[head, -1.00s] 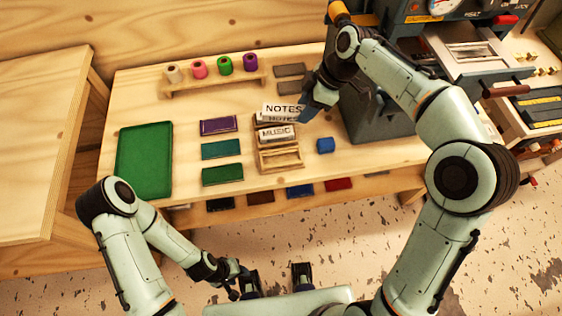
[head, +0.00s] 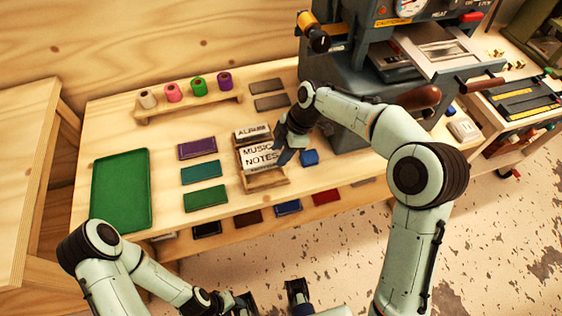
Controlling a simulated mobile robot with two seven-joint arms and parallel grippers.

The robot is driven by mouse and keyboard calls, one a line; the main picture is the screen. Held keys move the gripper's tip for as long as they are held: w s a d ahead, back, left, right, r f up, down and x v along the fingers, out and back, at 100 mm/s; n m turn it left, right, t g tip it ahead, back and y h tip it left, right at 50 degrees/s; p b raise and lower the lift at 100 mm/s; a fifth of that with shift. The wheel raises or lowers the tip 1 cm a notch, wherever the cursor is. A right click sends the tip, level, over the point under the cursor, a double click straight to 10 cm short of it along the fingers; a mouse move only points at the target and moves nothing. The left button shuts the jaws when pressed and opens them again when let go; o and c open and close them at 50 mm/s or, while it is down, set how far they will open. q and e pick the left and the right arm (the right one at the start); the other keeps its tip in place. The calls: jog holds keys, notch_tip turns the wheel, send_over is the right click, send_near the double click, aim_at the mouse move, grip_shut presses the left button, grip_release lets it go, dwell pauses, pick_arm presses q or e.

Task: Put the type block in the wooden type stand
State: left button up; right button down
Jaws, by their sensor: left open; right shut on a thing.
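The wooden type stand (head: 282,181) sits on the table, right of the colored foil boxes. A white block lettered ALBUM (head: 252,131) stands in its back part, and one lettered MUSIC (head: 256,149) is in front of it. My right gripper (head: 284,155) is shut on the type block lettered NOTES (head: 262,160), gripping its right end. The block is at the front part of the stand, just before MUSIC; I cannot tell whether it touches the stand's floor. My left gripper (head: 272,298) is open and empty at the bottom edge, partly cut off, away from the table.
A green tray (head: 121,190) and foil boxes are to the left. A rack of colored rolls (head: 188,100) and two grey plates (head: 268,93) are behind. The press (head: 352,90) stands at the back right.

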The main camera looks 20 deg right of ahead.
notch_tip(320, 180, down, 6)
jog(key=shift+r, duration=0.2)
jog(key=shift+f+b, duration=0.4)
jog(key=shift+b, duration=0.1)
jog(key=c, duration=0.6)
grip_release()
jog(key=shift+r, duration=0.1)
jog(key=shift+r+p, duration=0.25)
jog(key=shift+p, duration=0.05)
jog(key=p+v, duration=0.1)
jog(key=v, duration=1.1)
